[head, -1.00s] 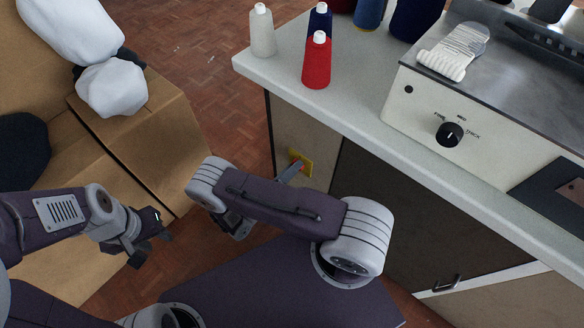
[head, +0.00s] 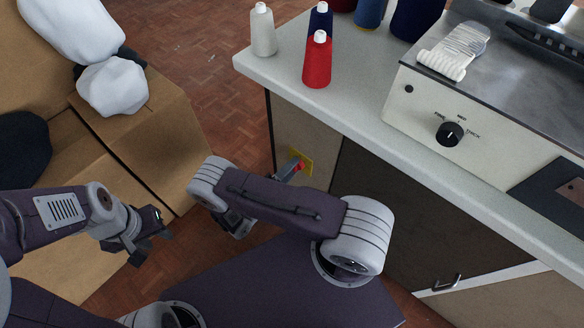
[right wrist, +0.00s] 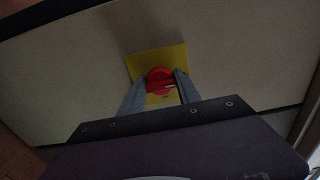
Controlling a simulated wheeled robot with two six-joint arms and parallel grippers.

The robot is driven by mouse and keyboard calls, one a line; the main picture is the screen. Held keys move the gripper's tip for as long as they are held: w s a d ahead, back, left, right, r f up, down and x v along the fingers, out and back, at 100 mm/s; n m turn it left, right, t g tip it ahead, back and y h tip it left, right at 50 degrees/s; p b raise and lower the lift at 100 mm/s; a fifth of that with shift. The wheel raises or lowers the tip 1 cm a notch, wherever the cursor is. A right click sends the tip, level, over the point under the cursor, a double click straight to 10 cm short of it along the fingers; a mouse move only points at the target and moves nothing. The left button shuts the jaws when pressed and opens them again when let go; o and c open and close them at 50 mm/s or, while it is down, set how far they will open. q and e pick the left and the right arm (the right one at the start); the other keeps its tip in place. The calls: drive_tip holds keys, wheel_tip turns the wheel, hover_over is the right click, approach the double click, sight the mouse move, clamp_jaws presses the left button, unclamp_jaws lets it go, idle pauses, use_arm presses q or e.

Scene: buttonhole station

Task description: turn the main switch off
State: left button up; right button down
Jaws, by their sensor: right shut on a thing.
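The main switch is a red round knob (right wrist: 160,79) on a yellow plate (right wrist: 170,58), fixed to the pale side panel of the workbench. In the head view the yellow plate (head: 307,161) is partly hidden by my right gripper. My right gripper (head: 294,170) is shut on the red knob.
The bench top (head: 350,118) holds a red thread cone (head: 317,65), a white cone (head: 263,33) and a machine with a black dial (head: 449,134). A cardboard box (head: 150,130) with white bundles stands at the left. Brick-patterned floor lies between box and bench.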

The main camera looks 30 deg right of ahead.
idle(0.4)
drive_tip(key=c, duration=0.9)
unclamp_jaws()
drive_tip(key=shift+a, duration=0.1)
drive_tip(key=p+v, duration=0.1)
drive_tip(key=v, duration=0.8)
drive_tip(key=shift+p, duration=0.3)
